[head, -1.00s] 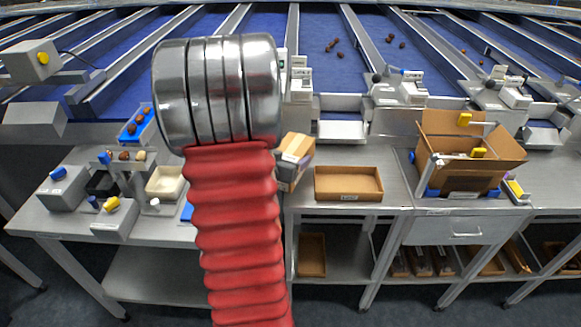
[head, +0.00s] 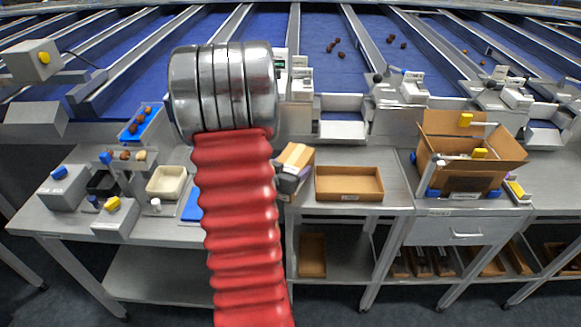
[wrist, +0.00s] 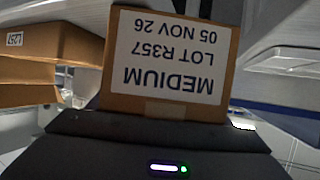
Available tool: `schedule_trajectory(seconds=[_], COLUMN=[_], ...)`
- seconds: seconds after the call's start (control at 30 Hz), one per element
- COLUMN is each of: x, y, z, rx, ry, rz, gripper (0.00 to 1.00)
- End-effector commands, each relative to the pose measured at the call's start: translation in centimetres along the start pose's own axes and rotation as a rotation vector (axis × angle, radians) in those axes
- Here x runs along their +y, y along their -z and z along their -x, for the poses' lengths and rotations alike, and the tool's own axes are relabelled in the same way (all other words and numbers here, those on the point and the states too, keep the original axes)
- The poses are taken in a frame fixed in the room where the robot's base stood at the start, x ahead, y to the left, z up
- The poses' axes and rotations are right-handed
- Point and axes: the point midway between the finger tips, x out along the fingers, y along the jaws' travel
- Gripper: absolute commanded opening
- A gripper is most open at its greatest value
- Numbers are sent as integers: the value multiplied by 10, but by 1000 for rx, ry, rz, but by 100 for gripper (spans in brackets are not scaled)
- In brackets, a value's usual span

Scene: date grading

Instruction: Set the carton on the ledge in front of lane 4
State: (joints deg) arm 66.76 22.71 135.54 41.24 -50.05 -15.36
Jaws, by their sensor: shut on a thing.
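A small brown carton (head: 296,154) is held in my gripper (head: 284,184), just right of my arm in the head view. In the wrist view the carton (wrist: 165,107) fills the upper middle, its white label upside down, reading MEDIUM, LOT R357, 05 NOV 26. My gripper's dark body (wrist: 150,150) lies below it; the fingertips are not clear. Grey ledges (head: 343,131) stand at the lane ends behind the bench. I cannot read lane numbers, so I cannot tell which ledge is lane 4's. My arm hides part of the ledge row.
A shallow brown tray (head: 349,196) lies right of the carton. Weighing cups, a cream bowl (head: 166,194) and a blue tray of dates (head: 130,134) are at left. Grey lane-end devices (head: 400,92) line the bench back.

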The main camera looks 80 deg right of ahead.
Motion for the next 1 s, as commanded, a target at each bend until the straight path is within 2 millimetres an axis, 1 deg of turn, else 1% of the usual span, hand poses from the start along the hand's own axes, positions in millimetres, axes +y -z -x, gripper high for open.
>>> schedule_trajectory(seconds=[0.03, 0.07, 0.3, 0.67, 0.87, 1.0], x=[0, 0, 0, 0, -1, -1], y=[0, -1, -1, 2, 2, 2], z=[-1, -1, 0, 1, 18, 36], rx=[2, 0, 0, 0, 1, 1], ry=[0, -1, -1, 0, 2, 2], rz=[0, 0, 0, -1, -1, 0], gripper=[29, 73, 90, 90, 90, 90])
